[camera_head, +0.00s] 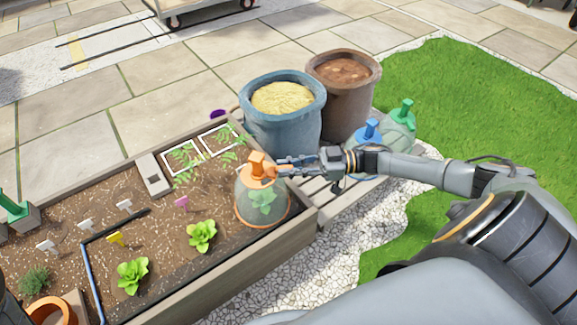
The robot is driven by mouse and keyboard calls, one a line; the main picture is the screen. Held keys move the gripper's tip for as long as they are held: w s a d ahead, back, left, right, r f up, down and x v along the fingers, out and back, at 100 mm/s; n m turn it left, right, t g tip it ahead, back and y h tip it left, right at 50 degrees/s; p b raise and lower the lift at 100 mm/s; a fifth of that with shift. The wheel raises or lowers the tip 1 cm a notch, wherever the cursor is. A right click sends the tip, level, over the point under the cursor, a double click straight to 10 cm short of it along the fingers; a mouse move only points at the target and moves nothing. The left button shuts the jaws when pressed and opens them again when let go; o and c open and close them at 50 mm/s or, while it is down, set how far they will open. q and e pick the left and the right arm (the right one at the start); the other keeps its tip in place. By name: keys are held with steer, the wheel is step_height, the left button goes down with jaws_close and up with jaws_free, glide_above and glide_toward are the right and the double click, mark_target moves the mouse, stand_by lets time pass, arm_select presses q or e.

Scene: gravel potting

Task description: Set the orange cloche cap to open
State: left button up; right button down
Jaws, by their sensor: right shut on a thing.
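A clear cloche with an orange rim (246,200) stands over a green plant near the right end of the raised soil bed. Its orange cap (257,164) is on top, with an upright knob. My right gripper (284,166) reaches in from the right and is shut on the orange cap at its right side. The fingertips are small here and partly hidden against the cap. Whether the cap is set open or closed cannot be told from this view. My left gripper is not in view.
A blue sack of yellow grain (283,130) and a brown sack of soil (345,105) stand behind the gripper. Cloches with a blue cap (368,131) and a green cap (402,111) stand beyond my right arm.

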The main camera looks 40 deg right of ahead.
steer(key=c, duration=1.3)
jaws_free()
steer(key=v, duration=1.2)
steer(key=shift+f, duration=0.1)
